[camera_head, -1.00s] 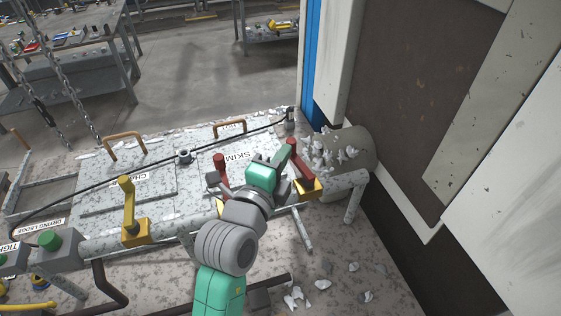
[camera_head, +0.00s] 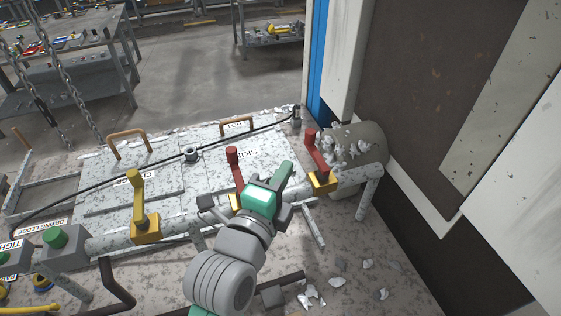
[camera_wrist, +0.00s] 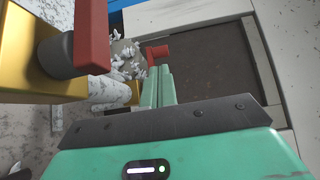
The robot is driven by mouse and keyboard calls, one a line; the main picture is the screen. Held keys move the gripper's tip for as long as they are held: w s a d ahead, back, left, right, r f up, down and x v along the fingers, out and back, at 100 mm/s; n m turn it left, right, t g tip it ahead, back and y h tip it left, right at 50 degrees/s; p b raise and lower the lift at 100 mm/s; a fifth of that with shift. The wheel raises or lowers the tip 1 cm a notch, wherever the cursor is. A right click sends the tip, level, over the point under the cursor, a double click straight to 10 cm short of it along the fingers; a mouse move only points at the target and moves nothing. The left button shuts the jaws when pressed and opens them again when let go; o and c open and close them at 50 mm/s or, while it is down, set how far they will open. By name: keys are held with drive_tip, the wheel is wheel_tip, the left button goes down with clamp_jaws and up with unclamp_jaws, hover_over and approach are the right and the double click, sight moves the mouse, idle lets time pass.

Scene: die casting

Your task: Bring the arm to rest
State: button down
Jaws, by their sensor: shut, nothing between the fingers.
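My gripper (camera_head: 283,178) is in the middle of the head view, above the pipe rail, with its green fingers pointing up and to the right. In the wrist view its fingers (camera_wrist: 158,88) are together, with nothing between them. A red lever (camera_head: 236,168) stands just left of my gripper, and another red lever (camera_head: 317,152) on a yellow block (camera_head: 322,183) stands to its right. In the head view my gripper shows apart from the right lever. In the wrist view a red lever (camera_wrist: 91,38) is close at the upper left.
A yellow lever (camera_head: 138,195) and a green knob (camera_head: 54,238) are on the rail to the left. A drum with pale scraps (camera_head: 372,148) stands at the right, before a dark panel (camera_head: 415,90). Labelled plates (camera_head: 255,150) lie behind. A black cable crosses them.

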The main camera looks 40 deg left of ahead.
idle(0.3)
drive_tip(key=w+d+r+n+t+h+p, duration=0.1)
drive_tip(key=d+r+n+t+p, duration=0.15)
drive_tip(key=d+r, duration=0.7)
drive_tip(key=d+r+n+t+h+p, duration=0.2)
drive_tip(key=d+r+n+p, duration=0.3)
drive_tip(key=r, duration=0.7)
drive_tip(key=s+d+r+n+t+h+p, duration=0.1)
drive_tip(key=s+d+r+n+t+h, duration=0.1)
drive_tip(key=s+d+r+n, duration=0.4)
drive_tip(key=d+r+t, duration=0.1)
drive_tip(key=d+r, duration=0.4)
drive_tip(key=r, duration=0.3)
drive_tip(key=shift+s+d+n, duration=0.35)
drive_tip(key=shift+s, duration=0.05)
